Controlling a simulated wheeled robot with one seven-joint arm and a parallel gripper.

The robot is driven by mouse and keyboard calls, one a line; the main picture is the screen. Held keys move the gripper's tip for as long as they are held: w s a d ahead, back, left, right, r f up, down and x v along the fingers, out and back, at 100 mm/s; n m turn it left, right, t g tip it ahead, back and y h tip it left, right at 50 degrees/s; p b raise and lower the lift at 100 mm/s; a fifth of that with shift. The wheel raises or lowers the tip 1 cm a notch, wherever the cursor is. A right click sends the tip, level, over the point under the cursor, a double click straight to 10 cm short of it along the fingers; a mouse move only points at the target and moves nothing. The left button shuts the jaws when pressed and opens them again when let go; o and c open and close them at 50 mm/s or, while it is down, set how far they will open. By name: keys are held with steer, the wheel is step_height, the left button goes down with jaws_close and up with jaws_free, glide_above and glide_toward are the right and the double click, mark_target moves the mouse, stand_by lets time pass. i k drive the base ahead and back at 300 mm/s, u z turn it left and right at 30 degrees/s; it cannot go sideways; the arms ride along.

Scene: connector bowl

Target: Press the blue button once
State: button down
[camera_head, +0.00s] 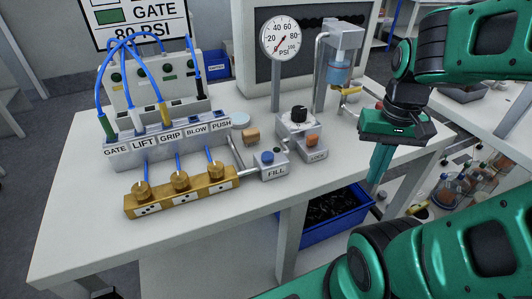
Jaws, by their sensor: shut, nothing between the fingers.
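The blue button (267,157) sits on top of a small grey box labelled FILL (275,172), near the middle of the white table. My gripper (376,180) is at the right, at the table's right front edge, pointing down with its green fingers shut and empty. It is apart from the button, to its right. An orange button (313,140) is on the neighbouring grey box, between the blue button and my gripper. The blue button is not covered by anything.
A black knob (299,113) and a gauge (281,37) stand behind the FILL box. A brass block with several knobs (181,190) lies left of it, before a grey connector panel (165,140) with blue hoses. A blue bin (335,215) is below the table. The front table area is clear.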

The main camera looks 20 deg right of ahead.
mark_target(267, 157)
steer(key=u, duration=2.35)
steer(key=k, duration=0.75)
steer(key=z, duration=2.3)
